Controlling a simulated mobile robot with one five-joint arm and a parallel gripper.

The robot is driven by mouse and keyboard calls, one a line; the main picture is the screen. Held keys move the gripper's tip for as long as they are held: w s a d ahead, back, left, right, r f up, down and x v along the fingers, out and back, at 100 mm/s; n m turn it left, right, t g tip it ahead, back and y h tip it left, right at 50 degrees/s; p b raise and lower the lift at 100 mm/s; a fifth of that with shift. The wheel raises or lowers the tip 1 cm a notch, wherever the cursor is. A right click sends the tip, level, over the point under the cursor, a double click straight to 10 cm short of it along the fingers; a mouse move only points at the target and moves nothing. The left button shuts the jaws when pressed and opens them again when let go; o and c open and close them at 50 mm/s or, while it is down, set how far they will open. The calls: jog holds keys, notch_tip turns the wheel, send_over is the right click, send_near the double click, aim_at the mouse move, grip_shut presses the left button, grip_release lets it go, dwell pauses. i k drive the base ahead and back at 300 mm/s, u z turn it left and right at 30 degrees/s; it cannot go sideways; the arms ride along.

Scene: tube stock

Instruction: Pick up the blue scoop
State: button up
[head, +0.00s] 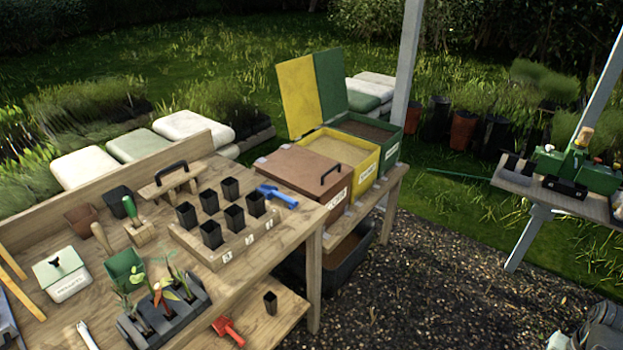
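The blue scoop (277,196) lies on the wooden potting bench (160,262), near its right end. It is beside the wooden block of black pots, and its handle points right toward the bench's edge. My gripper is not in view.
A wooden block (238,256) holds several square black pots left of the scoop. A closed brown bin (305,178) and open yellow (368,157) and green (390,139) bins stand behind it. A red scoop (228,331) lies on the lower shelf. Gravel ground (440,270) right of the bench is clear.

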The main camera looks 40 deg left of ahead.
aim_at(276, 195)
jog(key=i, duration=2.5)
jog(key=u, duration=4.4)
jog(key=i, duration=1)
